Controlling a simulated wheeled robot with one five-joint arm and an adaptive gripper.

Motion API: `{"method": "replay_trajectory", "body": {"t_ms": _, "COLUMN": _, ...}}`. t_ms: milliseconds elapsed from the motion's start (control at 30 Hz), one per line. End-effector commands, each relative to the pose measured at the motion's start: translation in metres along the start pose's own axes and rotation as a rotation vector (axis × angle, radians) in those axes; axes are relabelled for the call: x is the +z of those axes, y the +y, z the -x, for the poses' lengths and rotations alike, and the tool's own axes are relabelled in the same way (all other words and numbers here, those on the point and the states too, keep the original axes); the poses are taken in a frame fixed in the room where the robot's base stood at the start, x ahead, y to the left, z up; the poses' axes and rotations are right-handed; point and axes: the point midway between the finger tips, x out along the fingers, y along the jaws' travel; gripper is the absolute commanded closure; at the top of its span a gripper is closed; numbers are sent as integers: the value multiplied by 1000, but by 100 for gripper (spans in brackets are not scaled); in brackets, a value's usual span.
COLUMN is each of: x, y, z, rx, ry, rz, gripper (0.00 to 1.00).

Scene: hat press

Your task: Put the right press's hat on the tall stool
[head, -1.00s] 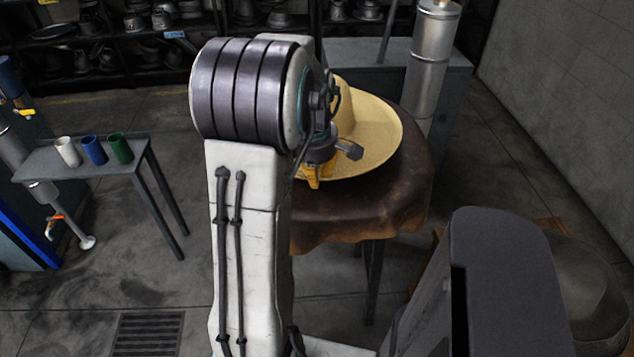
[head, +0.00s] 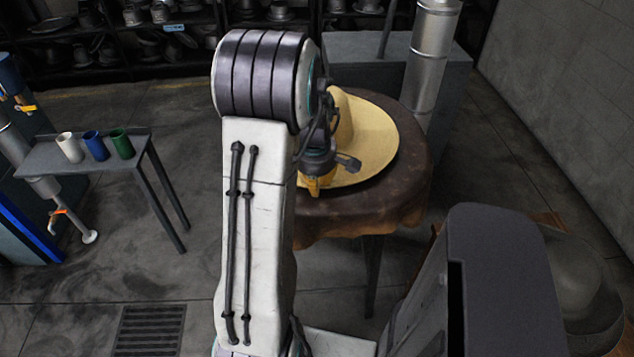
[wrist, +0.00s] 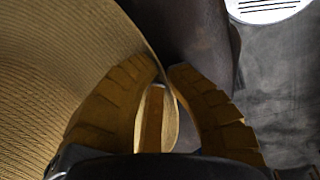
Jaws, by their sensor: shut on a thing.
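A straw-yellow wide-brimmed hat (head: 377,148) is at the far side of my arm in the head view, over a round stand with a brown leather-like cover (head: 415,195). I cannot tell whether the hat touches the cover. My gripper (head: 314,186) is at the hat's near left edge, partly hidden by my wrist. In the wrist view, my gripper's yellow fingers (wrist: 167,72) are closed on the brim of the hat (wrist: 60,80), which fills the left side. The hat's crown is mostly hidden behind my arm. I cannot identify the tall stool with certainty.
A small grey table (head: 45,158) with white, blue and green cups stands at left. A silver cylinder (head: 432,60) rises behind the stand. A dark grey hat-shaped form (head: 580,280) is at lower right. Shelves of hat forms (head: 90,45) line the back.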

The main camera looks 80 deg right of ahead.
Motion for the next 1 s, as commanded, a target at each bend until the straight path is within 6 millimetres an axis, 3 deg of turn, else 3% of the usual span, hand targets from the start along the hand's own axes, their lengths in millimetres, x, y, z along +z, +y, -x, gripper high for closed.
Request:
{"method": "replay_trajectory", "body": {"t_ms": 67, "x": 0, "y": 0, "z": -3, "rx": 2, "ry": 0, "rz": 0, "gripper": 100}}
{"method": "replay_trajectory", "body": {"t_ms": 100, "x": 0, "y": 0, "z": -2, "rx": 0, "ry": 0, "rz": 0, "gripper": 85}}
{"method": "replay_trajectory", "body": {"t_ms": 300, "x": 0, "y": 0, "z": -2, "rx": 0, "ry": 0, "rz": 0, "gripper": 67}}
{"method": "replay_trajectory", "body": {"t_ms": 700, "x": 0, "y": 1, "z": 4, "rx": 2, "ry": 0, "rz": 0, "gripper": 66}}
{"method": "replay_trajectory", "body": {"t_ms": 1000, "x": 0, "y": 1, "z": 52, "rx": 6, "ry": 0, "rz": 0, "gripper": 66}}
